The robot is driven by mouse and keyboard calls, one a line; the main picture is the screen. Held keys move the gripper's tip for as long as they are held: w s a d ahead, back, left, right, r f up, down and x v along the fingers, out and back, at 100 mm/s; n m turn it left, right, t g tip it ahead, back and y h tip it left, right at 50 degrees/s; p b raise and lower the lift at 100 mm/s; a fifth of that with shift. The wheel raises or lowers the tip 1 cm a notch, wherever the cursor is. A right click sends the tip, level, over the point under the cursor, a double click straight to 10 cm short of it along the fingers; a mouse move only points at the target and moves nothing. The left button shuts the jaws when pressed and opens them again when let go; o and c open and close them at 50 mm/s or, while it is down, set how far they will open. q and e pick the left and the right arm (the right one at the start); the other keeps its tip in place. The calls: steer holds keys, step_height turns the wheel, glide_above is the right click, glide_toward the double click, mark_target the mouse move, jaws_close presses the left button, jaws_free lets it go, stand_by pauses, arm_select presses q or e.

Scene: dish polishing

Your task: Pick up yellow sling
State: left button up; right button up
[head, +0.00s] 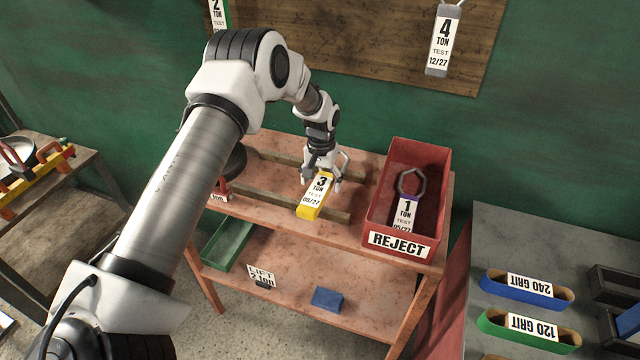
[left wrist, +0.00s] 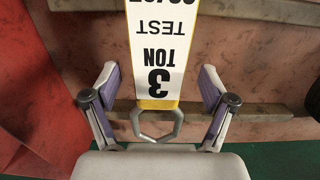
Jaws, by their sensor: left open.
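The yellow sling (head: 310,208) lies on the wooden rails of the pink table, with a white label reading 3 TON TEST. My left gripper (head: 322,183) is over its far end with the fingers spread. In the left wrist view the yellow sling's label (left wrist: 162,50) and grey metal ring (left wrist: 157,126) lie between the two open fingers of my left gripper (left wrist: 157,95). There is a gap on both sides of the sling, and neither finger touches it. My right gripper is not in view.
A red REJECT bin (head: 440,200) stands right of the sling and holds a purple sling (head: 407,212). A dark round object (head: 236,160) is at the left of the table. Another sling tagged 4 TON (head: 443,40) hangs on the wall board. A blue block (head: 327,299) lies on the lower shelf.

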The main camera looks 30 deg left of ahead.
mark_target(322, 182)
arm_select(q)
steer(key=shift+w+f, duration=0.25)
steer(key=shift+f, duration=0.25)
steer(key=shift+s+r, duration=0.1)
steer(key=shift+c, duration=0.3)
steer(key=shift+s+d+r, duration=0.1)
steer(key=shift+r, duration=0.05)
steer(key=c, duration=0.6)
steer(key=shift+s, duration=0.1)
jaws_close()
steer(key=shift+r, duration=0.25)
step_height(322, 182, up, 9)
steer(key=b, duration=0.3)
steer(key=shift+r, duration=0.15)
steer(key=shift+w, duration=0.2)
